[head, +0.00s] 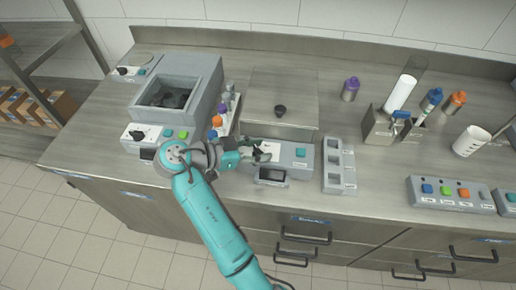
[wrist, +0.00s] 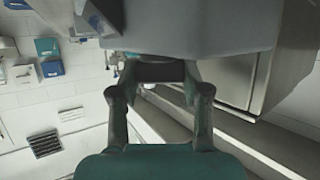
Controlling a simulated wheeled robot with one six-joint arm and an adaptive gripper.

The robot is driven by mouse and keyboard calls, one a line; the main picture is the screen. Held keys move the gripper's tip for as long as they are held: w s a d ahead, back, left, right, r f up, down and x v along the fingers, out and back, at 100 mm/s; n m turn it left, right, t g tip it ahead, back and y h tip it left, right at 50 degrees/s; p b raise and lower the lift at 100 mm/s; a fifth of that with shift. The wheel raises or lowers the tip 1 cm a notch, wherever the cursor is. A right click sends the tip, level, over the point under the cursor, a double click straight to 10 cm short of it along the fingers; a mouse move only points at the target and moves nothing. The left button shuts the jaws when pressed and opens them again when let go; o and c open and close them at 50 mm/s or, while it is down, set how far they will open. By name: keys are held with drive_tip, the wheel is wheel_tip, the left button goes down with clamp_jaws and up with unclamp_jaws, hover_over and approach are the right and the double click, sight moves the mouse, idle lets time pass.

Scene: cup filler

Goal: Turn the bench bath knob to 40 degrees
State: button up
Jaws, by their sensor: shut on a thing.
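My gripper (head: 262,152) is at the left part of the front panel of the grey middle device (head: 283,153), left of its teal button. In the wrist view my gripper (wrist: 160,82) has its two fingers closed around a dark knob (wrist: 160,71) on the grey housing (wrist: 200,28). The fingers cover most of the knob in the head view, and its pointer and scale cannot be read. A small display (head: 271,175) sits on the front below. At the left, a grey device with an open basin (head: 172,99) has its own black knob (head: 137,135), apart from my gripper.
A rack of bottles (head: 222,117) stands close behind my gripper, between the two devices. A grey slotted block (head: 339,166) is just right of the middle device. A button box (head: 452,191) and a white beaker (head: 471,141) stand farther right. Bench space between them is clear.

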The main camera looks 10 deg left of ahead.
drive_tip(key=shift+m+g, duration=0.4)
drive_tip(key=shift+g, duration=0.1)
drive_tip(key=shift+f, duration=0.1)
drive_tip(key=o, duration=1.2)
drive_tip(key=shift+c, duration=0.2)
drive_tip(key=shift+n+t, duration=0.3)
drive_tip(key=shift+t, duration=0.1)
